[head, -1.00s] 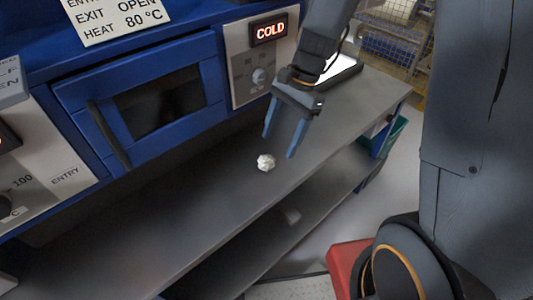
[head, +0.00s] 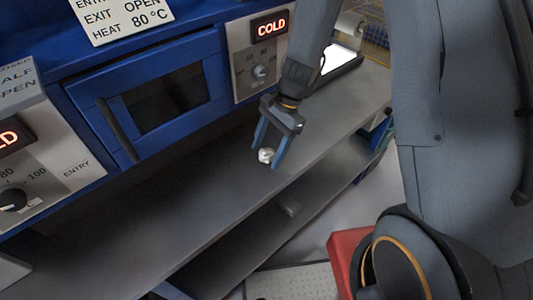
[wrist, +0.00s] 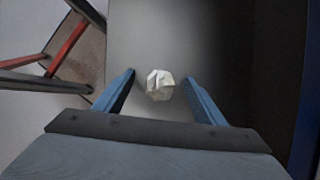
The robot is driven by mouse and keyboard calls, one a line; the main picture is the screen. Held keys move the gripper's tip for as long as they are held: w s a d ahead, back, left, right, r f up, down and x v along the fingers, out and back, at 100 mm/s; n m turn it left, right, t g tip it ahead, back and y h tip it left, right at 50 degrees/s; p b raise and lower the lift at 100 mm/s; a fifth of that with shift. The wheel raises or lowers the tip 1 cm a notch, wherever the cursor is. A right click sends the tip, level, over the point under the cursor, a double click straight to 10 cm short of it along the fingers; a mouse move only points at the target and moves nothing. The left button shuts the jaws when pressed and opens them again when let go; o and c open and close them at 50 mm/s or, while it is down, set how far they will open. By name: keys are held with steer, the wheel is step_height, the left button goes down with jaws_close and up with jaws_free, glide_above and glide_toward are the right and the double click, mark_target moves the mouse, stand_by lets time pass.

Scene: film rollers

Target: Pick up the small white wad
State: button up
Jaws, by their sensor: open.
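The small white wad (head: 266,156) is a crumpled ball on the grey shelf (head: 215,185) in front of the blue machine. My gripper (head: 266,153) has blue fingers and points down at the shelf in the head view. In the wrist view the wad (wrist: 159,86) lies between the two spread fingers of my gripper (wrist: 160,88), near their tips, with a gap on each side. My gripper is open and holds nothing.
The blue machine (head: 75,75) with a closed door stands behind the shelf, its display reading COLD (head: 270,27). A lower shelf (head: 235,245) runs below. A red object (head: 345,258) is on the floor side. The shelf left of the wad is clear.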

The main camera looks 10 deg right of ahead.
steer(key=shift+c, duration=0.3)
steer(key=c, duration=1)
steer(key=shift+o, duration=0.2)
steer(key=shift+r, duration=0.2)
